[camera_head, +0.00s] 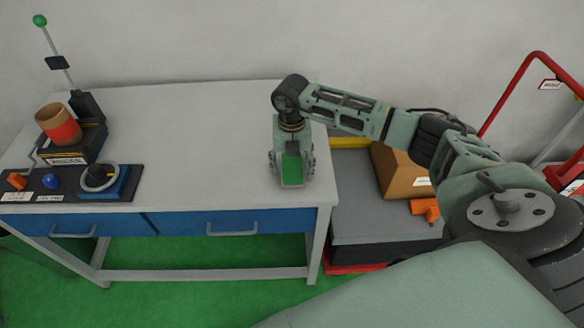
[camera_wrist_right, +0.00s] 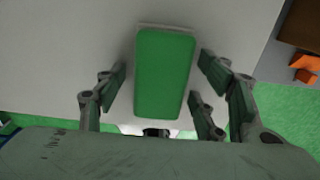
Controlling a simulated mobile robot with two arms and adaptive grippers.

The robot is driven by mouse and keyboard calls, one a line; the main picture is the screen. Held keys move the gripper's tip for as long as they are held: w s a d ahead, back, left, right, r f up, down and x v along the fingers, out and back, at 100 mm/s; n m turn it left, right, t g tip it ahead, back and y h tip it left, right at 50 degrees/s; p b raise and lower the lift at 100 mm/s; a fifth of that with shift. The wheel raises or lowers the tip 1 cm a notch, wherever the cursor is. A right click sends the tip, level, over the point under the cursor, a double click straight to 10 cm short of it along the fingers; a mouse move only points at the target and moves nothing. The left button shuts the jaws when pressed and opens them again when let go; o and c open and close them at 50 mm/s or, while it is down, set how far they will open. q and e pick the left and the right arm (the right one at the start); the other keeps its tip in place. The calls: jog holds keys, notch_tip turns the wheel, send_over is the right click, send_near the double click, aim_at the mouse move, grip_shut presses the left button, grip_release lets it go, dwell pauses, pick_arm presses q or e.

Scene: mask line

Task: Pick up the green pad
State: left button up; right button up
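The green pad (camera_head: 292,173) lies on the light grey tabletop of the workbench, near its right end. In the right wrist view the pad (camera_wrist_right: 165,75) is a rounded green block with a pale edge along its far end. My right gripper (camera_head: 291,180) is over the pad, pointing down. In the right wrist view its fingers (camera_wrist_right: 160,92) stand open on both sides of the pad, with gaps visible between them and its sides. The pad's near end is close to the gripper body. My left gripper is not in view.
The workbench (camera_head: 215,150) has blue drawers and mostly clear top. At its left stand a grinder-like machine (camera_head: 75,140) with an orange cup (camera_head: 58,124), and a dial panel (camera_head: 100,178). Right of the bench are a cardboard box (camera_head: 395,170) and a red-framed cart (camera_head: 515,85).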

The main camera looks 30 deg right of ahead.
aim_at(291, 164)
jog(key=c, duration=0.9)
jog(key=shift+r, duration=0.1)
jog(key=shift+w+r, duration=0.1)
jog(key=shift+r, duration=0.3)
notch_tip(291, 164, up, 3)
jog(key=shift+f+b, duration=0.15)
jog(key=shift+b, duration=0.5)
jog(key=d+r+b, duration=0.1)
jog(key=d+r, duration=0.1)
jog(key=d, duration=0.2)
jog(key=d+r+b, duration=0.1)
jog(key=d+r, duration=0.4)
jog(key=d, duration=0.2)
jog(key=shift+s+d+r+b, duration=0.2)
jog(key=shift+s+d+b, duration=0.15)
jog(key=shift+s+b, duration=0.05)
